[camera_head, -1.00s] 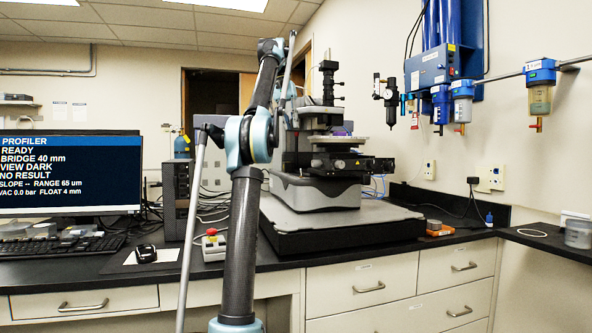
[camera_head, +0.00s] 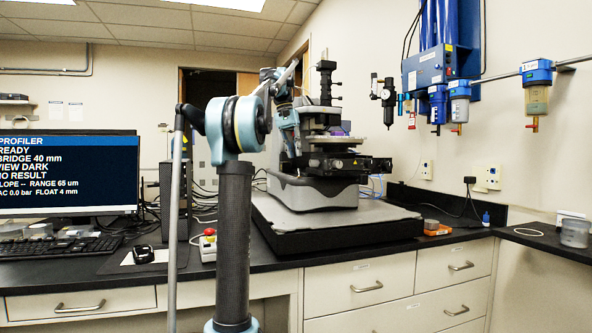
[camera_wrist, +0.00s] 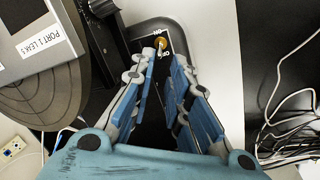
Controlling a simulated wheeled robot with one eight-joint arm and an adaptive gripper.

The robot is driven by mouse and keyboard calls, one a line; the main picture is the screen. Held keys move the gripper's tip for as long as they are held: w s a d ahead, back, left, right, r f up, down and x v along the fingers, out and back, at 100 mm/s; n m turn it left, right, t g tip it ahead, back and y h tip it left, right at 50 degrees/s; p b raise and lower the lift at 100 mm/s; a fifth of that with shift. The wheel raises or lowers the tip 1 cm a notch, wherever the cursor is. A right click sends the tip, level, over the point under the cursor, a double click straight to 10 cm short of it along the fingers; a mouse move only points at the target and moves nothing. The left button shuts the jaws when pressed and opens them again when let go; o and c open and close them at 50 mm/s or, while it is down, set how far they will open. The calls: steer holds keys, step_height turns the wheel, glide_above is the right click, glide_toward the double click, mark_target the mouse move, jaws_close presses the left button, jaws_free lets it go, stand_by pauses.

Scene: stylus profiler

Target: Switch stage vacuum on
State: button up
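The brass toggle switch (camera_wrist: 162,43) sits on a dark plate marked ON and OFF on the instrument base, at the top middle of the wrist view. I cannot tell which way its lever leans. My gripper (camera_wrist: 165,62) is open, with a gap between its blue-grey fingers. The fingertips are close to the switch, one on either side of its line; I see no clear contact. In the head view the stylus profiler (camera_head: 333,160) stands on the bench, with my arm's end at its left side. The switch is hidden there. The monitor (camera_head: 66,172) reads VAC 0.0 bar, VIEW DARK and READY.
A round dark stage (camera_wrist: 38,92) and a block labelled PORT 1 LEAKS (camera_wrist: 38,45) lie left of my gripper in the wrist view. Loose white cables (camera_wrist: 292,125) lie at right. A red-button box (camera_head: 209,244) stands on the bench before the profiler.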

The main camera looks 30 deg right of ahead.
mark_target(299, 172)
steer(key=shift+x, duration=3.2)
jaws_close()
